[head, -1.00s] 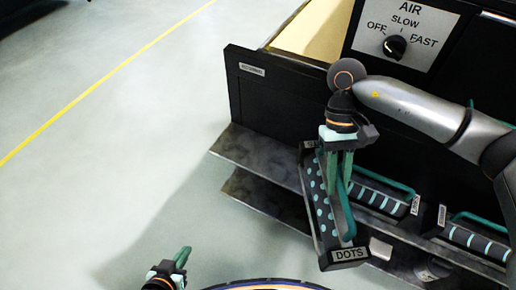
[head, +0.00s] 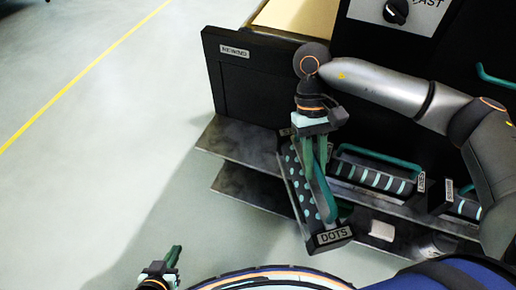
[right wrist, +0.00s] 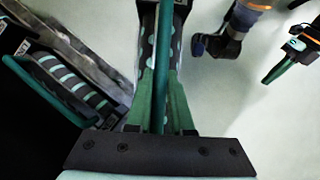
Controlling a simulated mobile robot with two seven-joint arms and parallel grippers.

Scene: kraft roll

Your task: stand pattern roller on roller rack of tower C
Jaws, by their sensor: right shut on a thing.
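The pattern roller labelled DOTS (head: 334,237) is a dark tray-like unit with pale teal dots and a teal handle. My right gripper (head: 318,165) is shut on its handle from above and holds it at the front of the dark shelves, its labelled end toward me. In the right wrist view the dotted roller (right wrist: 147,50) runs away behind the green fingers (right wrist: 160,115). The two-level rack shelf (head: 225,143) shows bare to its left. Whether the roller touches the shelf is unclear. My left gripper (head: 173,258) is low in the view, away from the rack; its opening is unclear.
A striped roller (head: 372,178) with a teal handle lies on the rack right of the held one. Another roller (head: 466,207) is further right. A black panel labelled REWIND (head: 234,52) rises behind the shelf. Open floor with a yellow line (head: 80,75) is left.

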